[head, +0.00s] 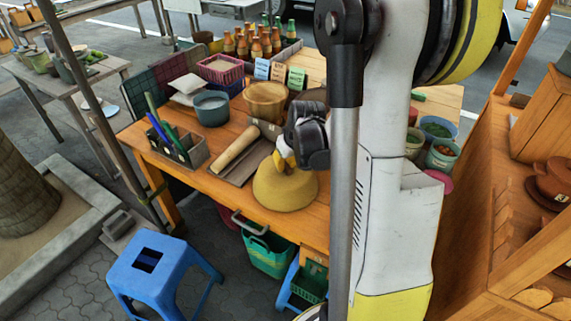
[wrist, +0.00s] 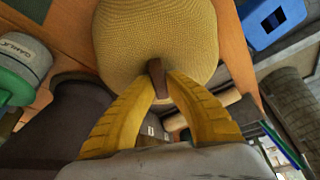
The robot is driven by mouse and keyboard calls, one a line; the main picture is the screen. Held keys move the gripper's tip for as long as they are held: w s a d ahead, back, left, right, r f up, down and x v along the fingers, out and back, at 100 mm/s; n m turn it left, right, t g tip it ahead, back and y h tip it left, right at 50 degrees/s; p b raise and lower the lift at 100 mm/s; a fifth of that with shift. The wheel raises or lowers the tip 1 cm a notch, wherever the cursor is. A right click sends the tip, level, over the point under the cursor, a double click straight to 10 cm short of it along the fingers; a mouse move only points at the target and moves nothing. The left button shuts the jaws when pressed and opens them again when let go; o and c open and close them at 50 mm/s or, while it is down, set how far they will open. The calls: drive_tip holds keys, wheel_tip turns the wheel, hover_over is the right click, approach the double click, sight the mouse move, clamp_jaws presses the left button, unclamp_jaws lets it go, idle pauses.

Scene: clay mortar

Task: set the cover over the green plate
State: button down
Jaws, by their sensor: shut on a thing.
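The cover (head: 285,190) is a yellow woven dome near the front edge of the wooden table, right of centre in the head view. It fills the top middle of the wrist view (wrist: 155,30). My gripper (head: 284,158) is above the dome, with its yellow fingers shut on the brown knob (wrist: 157,78) on top of the cover. The dome looks roughly upright. I cannot tell whether its rim touches the table or hangs just above it. No green plate shows; what lies beneath the dome is hidden.
A tray with a rolling pin (head: 236,149) lies close left of the cover. A pen holder (head: 180,148), a grey pot (head: 211,108) and a wooden bucket (head: 266,100) stand farther left and behind. Several bottles (head: 262,43) stand at the back. A blue stool (head: 160,265) stands in front.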

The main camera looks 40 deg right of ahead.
drive_tip(key=c, duration=1.4)
unclamp_jaws()
drive_tip(key=shift+c, duration=0.2)
drive_tip(key=v, duration=1.2)
drive_tip(key=shift+w+a, duration=0.1)
drive_tip(key=s+a+r+n+t, duration=0.1)
drive_tip(key=s+a, duration=0.3)
drive_tip(key=a, duration=0.7)
drive_tip(key=s+a+r+n+t, duration=0.1)
drive_tip(key=s+a+r, duration=0.2)
drive_tip(key=a, duration=0.9)
drive_tip(key=shift+s+r+y, duration=0.25)
drive_tip(key=shift+s+y, duration=0.15)
drive_tip(key=shift+s, duration=0.5)
